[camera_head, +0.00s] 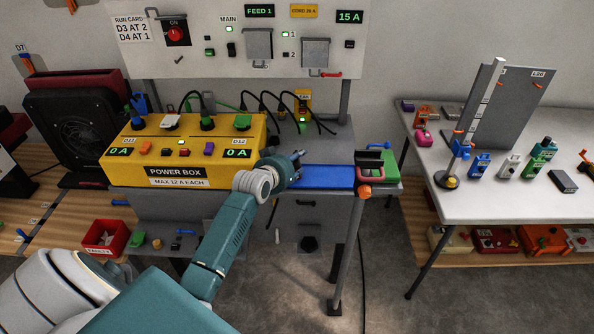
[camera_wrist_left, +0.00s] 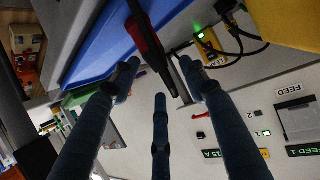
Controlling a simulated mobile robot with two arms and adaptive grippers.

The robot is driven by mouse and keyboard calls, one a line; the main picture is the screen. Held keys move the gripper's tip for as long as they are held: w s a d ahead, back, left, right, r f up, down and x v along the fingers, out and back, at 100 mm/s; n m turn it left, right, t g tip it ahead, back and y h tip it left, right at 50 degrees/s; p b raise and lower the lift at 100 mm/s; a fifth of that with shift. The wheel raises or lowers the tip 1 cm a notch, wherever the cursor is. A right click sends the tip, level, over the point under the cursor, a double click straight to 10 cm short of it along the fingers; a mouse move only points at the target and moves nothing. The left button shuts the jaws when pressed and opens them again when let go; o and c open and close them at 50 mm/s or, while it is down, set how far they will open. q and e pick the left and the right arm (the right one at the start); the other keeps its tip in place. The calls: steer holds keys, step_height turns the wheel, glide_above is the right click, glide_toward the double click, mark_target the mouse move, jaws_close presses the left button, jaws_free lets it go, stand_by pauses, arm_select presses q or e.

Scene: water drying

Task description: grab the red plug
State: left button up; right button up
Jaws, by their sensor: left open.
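My left gripper (camera_head: 297,158) is open, over the left end of the blue mat (camera_head: 328,178) and just right of the yellow power box (camera_head: 185,160). In the left wrist view its three dark fingers (camera_wrist_left: 158,82) are spread. My right gripper is not in view.
Black cords (camera_head: 285,105) hang behind the gripper near a small yellow device (camera_head: 302,100). The power box carries coloured plugs on top. A green block (camera_head: 387,166) lies right of the mat. A white table (camera_head: 500,205) with small devices stands at right.

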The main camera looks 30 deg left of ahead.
arm_select(q)
steer(key=shift+w+f, duration=0.1)
steer(key=shift+w, duration=0.1)
jaws_close()
stand_by(0.4)
